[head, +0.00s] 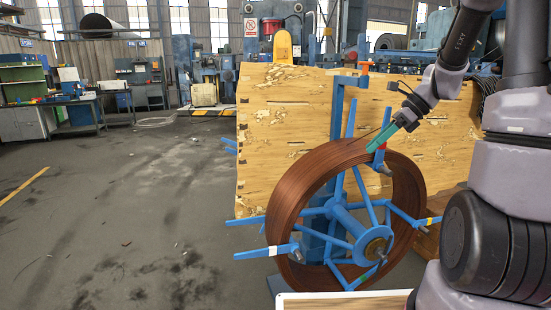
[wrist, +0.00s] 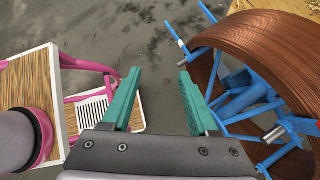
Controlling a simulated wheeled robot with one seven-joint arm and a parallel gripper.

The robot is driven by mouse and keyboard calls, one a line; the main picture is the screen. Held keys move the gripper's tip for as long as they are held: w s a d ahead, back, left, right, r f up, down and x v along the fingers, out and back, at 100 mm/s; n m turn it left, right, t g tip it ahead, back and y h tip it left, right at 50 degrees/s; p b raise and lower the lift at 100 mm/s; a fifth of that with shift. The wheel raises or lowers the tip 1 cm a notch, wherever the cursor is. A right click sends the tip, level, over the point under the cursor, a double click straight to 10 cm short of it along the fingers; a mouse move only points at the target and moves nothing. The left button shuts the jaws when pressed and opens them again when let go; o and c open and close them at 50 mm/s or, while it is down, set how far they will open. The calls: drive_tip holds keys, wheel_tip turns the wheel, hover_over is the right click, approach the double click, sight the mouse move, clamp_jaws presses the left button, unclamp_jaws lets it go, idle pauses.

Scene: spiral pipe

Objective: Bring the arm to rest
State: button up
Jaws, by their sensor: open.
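My gripper (head: 383,138) is at the upper right of the head view, in front of the top of a coil of copper-brown pipe (head: 305,187). The coil sits around a blue spoked reel (head: 345,228) that stands upright. In the wrist view my gripper (wrist: 158,95) shows two teal fingers spread wide with only floor between them. The coil (wrist: 270,50) and the blue reel (wrist: 240,100) are to the right of the fingers there. Whether a finger touches the coil is hard to tell in the head view.
A large wooden board (head: 285,125) stands behind the reel. A pink-framed stand (wrist: 85,65) with wooden and white tops is left of my fingers in the wrist view. Workbenches (head: 85,110) and machines line the back. The grey floor (head: 130,220) at left is open.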

drive_tip(key=s+a+r+n+t+h, duration=0.2)
drive_tip(key=s+r+n+t+h, duration=0.4)
drive_tip(key=s+r+n, duration=0.7)
drive_tip(key=s+n, duration=0.4)
drive_tip(key=n, duration=0.1)
drive_tip(key=shift+s+a+r, duration=0.2)
drive_tip(key=shift+a+r, duration=0.05)
drive_tip(key=shift+r, duration=0.1)
